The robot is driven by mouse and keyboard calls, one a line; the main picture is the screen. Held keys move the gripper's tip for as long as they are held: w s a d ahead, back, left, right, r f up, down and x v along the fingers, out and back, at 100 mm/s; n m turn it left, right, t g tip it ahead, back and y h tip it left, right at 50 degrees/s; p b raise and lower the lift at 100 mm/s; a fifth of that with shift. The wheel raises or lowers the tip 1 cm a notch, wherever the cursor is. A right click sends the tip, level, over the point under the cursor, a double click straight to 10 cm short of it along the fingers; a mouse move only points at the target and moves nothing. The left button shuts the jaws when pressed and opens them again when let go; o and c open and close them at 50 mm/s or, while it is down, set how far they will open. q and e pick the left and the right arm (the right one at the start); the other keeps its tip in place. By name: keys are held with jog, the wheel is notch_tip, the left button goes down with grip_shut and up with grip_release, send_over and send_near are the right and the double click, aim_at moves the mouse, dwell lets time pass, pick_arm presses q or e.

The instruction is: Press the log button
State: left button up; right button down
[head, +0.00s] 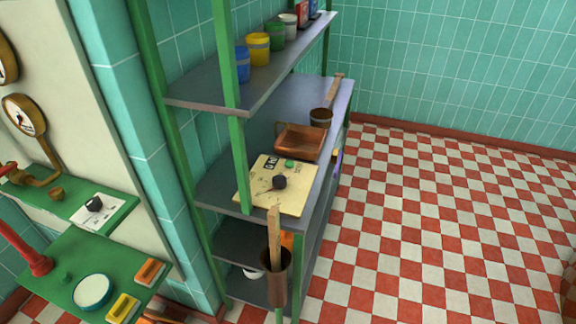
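A cream panel (295,196) lies on the middle shelf of a green-framed rack. It carries a small green button (290,163) near its far edge, a black label (271,162) beside that and a dark knob (279,182) near its middle. The label's lettering is too small to read for certain, so I cannot tell whether the green button is the log button. Neither of my grippers shows in the head view.
A copper-brown tray (301,143) and a dark pot (321,118) sit behind the panel. Coloured jars (258,49) stand on the upper shelf. A green console (70,275) is at the lower left. The checkered floor (430,230) on the right is clear.

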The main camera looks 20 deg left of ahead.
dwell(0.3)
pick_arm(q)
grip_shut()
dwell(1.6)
